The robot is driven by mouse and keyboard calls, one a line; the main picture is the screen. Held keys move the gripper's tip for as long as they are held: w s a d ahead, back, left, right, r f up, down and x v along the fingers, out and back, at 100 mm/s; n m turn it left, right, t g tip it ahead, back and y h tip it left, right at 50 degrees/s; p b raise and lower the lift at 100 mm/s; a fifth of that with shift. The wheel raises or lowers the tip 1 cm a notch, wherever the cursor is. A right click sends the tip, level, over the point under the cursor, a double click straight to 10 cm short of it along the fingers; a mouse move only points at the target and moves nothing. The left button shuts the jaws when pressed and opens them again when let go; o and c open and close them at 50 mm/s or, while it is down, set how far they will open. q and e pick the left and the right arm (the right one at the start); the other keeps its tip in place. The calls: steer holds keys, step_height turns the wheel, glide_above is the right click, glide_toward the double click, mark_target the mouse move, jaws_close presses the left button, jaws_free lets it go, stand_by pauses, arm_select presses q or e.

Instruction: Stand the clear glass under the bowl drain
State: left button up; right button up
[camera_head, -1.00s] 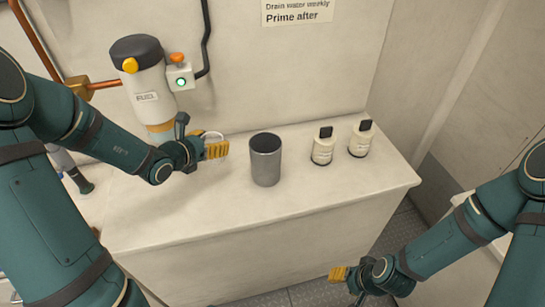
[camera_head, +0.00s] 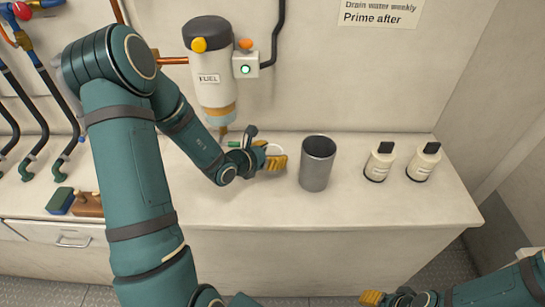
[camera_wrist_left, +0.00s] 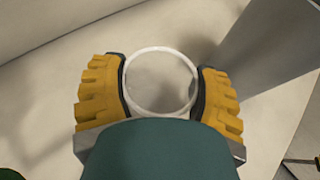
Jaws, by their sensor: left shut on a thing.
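The clear glass (camera_wrist_left: 161,52) shows as a pale round rim between the yellow fingers of my left gripper (camera_wrist_left: 160,88) in the left wrist view. The gripper is shut on it. In the head view the left gripper (camera_head: 274,160) is low over the counter, and the glass (camera_head: 270,147) is mostly hidden behind its fingers. The fuel filter (camera_head: 214,90), with its amber bowl and drain tip (camera_head: 222,130), hangs on the wall to the left of the glass. My right gripper (camera_head: 372,298) is low at the bottom edge, partly cut off; its jaw opening is unclear.
A grey metal cup (camera_head: 317,165) stands close to the right of my left gripper. Two white bottles (camera_head: 380,163) (camera_head: 422,164) stand farther right. The front right of the counter (camera_head: 400,208) is clear.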

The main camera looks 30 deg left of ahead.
arm_select(q)
steer(key=shift+f, duration=0.45)
steer(key=shift+r, duration=0.1)
steer(key=shift+f, duration=0.2)
steer(key=o, duration=1.2)
steer(key=shift+o, duration=0.2)
steer(key=shift+r, duration=0.1)
